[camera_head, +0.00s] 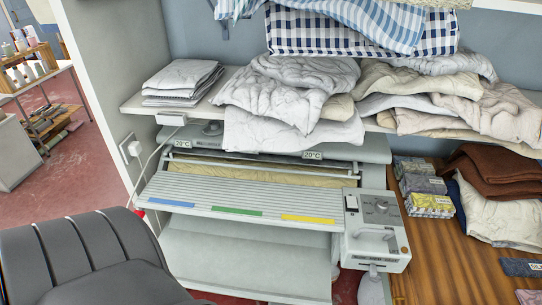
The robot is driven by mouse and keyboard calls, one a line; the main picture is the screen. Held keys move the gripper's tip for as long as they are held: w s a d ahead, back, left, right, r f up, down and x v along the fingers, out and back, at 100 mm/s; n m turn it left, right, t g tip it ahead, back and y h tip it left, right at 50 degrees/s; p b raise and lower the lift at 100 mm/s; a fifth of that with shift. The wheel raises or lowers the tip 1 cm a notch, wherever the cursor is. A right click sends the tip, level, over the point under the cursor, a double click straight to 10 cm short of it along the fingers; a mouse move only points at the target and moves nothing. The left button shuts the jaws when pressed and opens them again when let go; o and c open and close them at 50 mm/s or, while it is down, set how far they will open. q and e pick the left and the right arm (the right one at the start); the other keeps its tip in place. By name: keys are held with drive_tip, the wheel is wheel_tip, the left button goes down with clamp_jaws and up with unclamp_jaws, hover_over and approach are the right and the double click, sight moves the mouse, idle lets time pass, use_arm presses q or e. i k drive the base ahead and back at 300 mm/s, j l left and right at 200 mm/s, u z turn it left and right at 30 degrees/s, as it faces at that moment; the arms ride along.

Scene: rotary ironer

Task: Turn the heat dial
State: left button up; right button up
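The rotary ironer (250,196) stands in the middle under a shelf, with a slatted feed board carrying green, yellow and blue strips. Its control box (375,240) is at the right end. A small dark round knob (381,205) sits on the top of this box and looks like a dial; its setting is too small to read. A label reading 20°C (312,154) shows on the ironer's upper edge, and a similar one is farther left. Neither of my grippers is in view.
A shelf (133,106) with heaped pale linens overhangs the ironer's back. A wooden table (415,262) with folded cloths and small packs adjoins the control box on the right. A white cable hangs by the left wall.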

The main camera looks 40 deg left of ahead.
sight(382, 207)
drive_tip(key=l+u, duration=0.1)
drive_tip(key=u, duration=0.3)
drive_tip(key=l+u, duration=0.1)
drive_tip(key=u, duration=0.3)
drive_tip(key=i+l+u, duration=0.1)
drive_tip(key=u, duration=0.25)
drive_tip(key=l+u, duration=0.1)
drive_tip(key=u, duration=0.3)
drive_tip(key=k+l+u, duration=0.1)
drive_tip(key=l, duration=0.35)
